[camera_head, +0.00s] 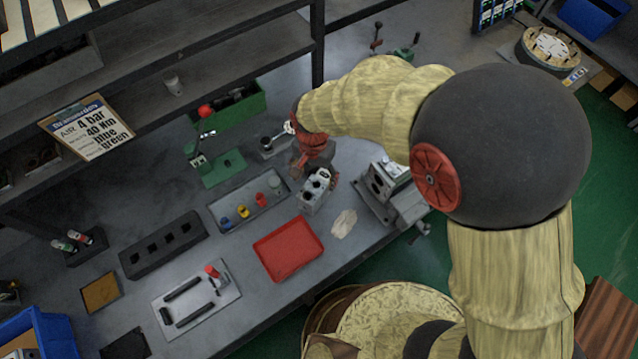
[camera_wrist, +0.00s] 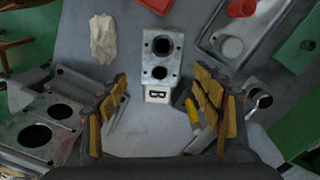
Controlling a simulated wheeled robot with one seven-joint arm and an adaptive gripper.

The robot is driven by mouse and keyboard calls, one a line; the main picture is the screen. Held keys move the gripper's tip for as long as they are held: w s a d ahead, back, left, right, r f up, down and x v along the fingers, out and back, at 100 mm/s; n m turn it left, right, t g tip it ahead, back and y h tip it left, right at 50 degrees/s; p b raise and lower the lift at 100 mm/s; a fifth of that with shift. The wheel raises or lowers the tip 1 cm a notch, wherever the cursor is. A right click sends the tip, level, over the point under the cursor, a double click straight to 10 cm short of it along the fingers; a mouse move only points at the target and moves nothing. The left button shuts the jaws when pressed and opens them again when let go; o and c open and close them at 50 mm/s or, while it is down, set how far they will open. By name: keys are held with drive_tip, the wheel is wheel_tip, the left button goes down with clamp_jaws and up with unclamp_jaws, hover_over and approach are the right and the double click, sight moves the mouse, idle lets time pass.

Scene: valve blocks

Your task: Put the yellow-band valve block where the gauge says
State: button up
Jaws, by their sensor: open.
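A grey metal valve block (camera_head: 315,190) with two dark round holes stands on the bench below my gripper. In the wrist view this block (camera_wrist: 161,48) lies just beyond my fingertips, with a white label B at its near end. My gripper (camera_wrist: 160,100) is open, its padded fingers apart with nothing held between them. A yellow piece (camera_wrist: 192,110) shows beside the right finger; I cannot tell whether it belongs to a block. A second holed block (camera_head: 382,180) sits at the vise, and shows at left in the wrist view (camera_wrist: 62,112). I cannot make out a gauge reading.
A tray (camera_head: 218,211) of coloured caps, an empty red tray (camera_head: 262,247) and a pale cloth (camera_head: 343,223) lie near the block. A green stand (camera_head: 222,168), a black slotted rack (camera_head: 160,246) and a sign (camera_head: 88,130) are further left. My arm crosses the right side.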

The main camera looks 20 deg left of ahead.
sight(316, 187)
drive_tip(key=shift+w+a+f+m, duration=0.1)
drive_tip(key=shift+a+f+m, duration=0.05)
drive_tip(key=shift+m, duration=0.65)
drive_tip(key=f, duration=0.2)
drive_tip(key=f+b, duration=0.1)
drive_tip(key=f, duration=0.2)
drive_tip(key=f+b, duration=0.1)
drive_tip(key=f, duration=0.1)
drive_tip(key=shift+w+d+f, duration=0.15)
drive_tip(key=shift+d+f, duration=0.1)
drive_tip(key=shift+f, duration=0.05)
drive_tip(key=c, duration=0.3)
clamp_jaws()
drive_tip(key=shift+r, duration=0.15)
